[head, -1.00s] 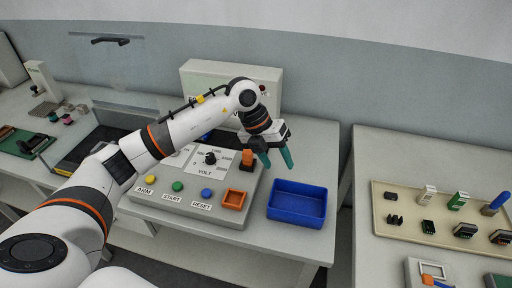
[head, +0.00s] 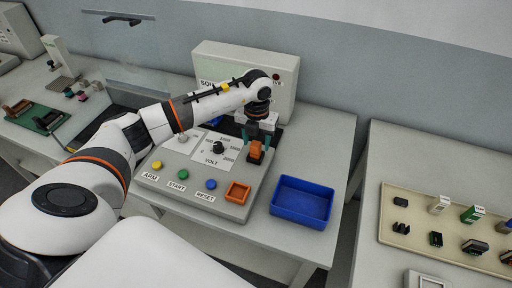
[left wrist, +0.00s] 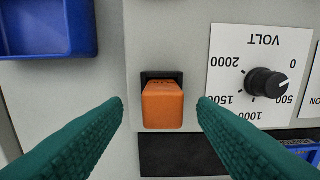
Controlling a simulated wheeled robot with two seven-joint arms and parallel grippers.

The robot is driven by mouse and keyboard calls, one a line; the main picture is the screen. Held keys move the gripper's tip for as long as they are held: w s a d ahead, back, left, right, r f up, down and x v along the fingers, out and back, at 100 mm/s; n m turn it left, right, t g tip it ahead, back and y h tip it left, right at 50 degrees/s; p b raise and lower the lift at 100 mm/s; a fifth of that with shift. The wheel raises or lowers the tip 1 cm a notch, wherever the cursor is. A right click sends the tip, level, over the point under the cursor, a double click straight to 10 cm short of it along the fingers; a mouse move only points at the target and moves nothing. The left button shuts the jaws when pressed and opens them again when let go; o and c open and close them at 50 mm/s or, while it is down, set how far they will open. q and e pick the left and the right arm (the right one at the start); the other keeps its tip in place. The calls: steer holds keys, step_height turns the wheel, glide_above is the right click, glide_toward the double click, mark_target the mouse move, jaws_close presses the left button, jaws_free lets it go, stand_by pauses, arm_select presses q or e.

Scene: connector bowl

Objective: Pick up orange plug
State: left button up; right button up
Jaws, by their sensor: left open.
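The orange plug (head: 256,150) sits in a black socket on the sloped top of the grey tester panel, right of the VOLT dial. In the left wrist view the orange plug (left wrist: 163,104) lies between the two green fingers, with a gap on each side. My left gripper (head: 257,140) is open, pointing down over the plug. Its fingers (left wrist: 162,112) do not touch the plug in the left wrist view. My right gripper is not in view.
The VOLT dial (head: 218,148) stands left of the plug. An empty orange square holder (head: 238,193) is at the panel's front right. A blue bin (head: 302,201) sits right of the panel. A beige tray (head: 393,228) with several connectors lies on the right table.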

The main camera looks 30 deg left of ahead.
mark_target(255, 144)
arm_select(q)
steer(key=shift+s+a+f+p, duration=0.1)
steer(key=shift+f+p, duration=0.05)
steer(key=shift+f, duration=0.4)
steer(key=shift+s+f+p, duration=0.1)
steer(key=shift+f+p, duration=0.05)
steer(key=shift+f, duration=0.75)
steer(key=shift+w+f, duration=0.1)
steer(key=shift+w, duration=0.05)
steer(key=shift+c, duration=0.4)
steer(key=c, duration=1)
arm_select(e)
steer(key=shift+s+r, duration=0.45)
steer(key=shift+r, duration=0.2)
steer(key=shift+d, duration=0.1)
